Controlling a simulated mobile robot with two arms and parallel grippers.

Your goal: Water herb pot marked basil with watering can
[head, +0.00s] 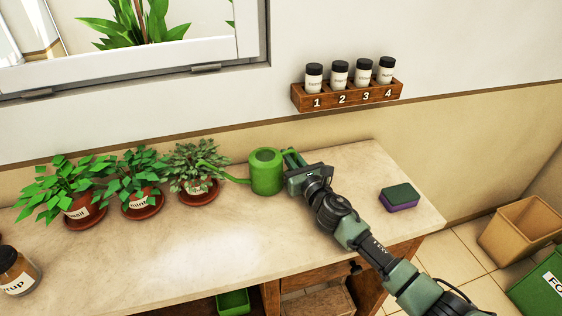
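The green watering can (266,172) is upright at the back of the counter, its spout pointing left towards the third herb pot. My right gripper (291,161) is at the can's right side, by its handle; the fingers are too small and hidden to show whether they are closed on it. The leftmost herb pot (77,209) has a label that reads as basil, partly cut off, and stands in a reddish saucer. My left gripper is not in view.
A mint pot (141,199) and a third pot (198,187), its label hard to read, stand between basil and can. A brown bottle (15,272) is at front left, a sponge (399,197) at right. The counter's (190,250) middle front is clear. A spice rack (347,97) hangs above.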

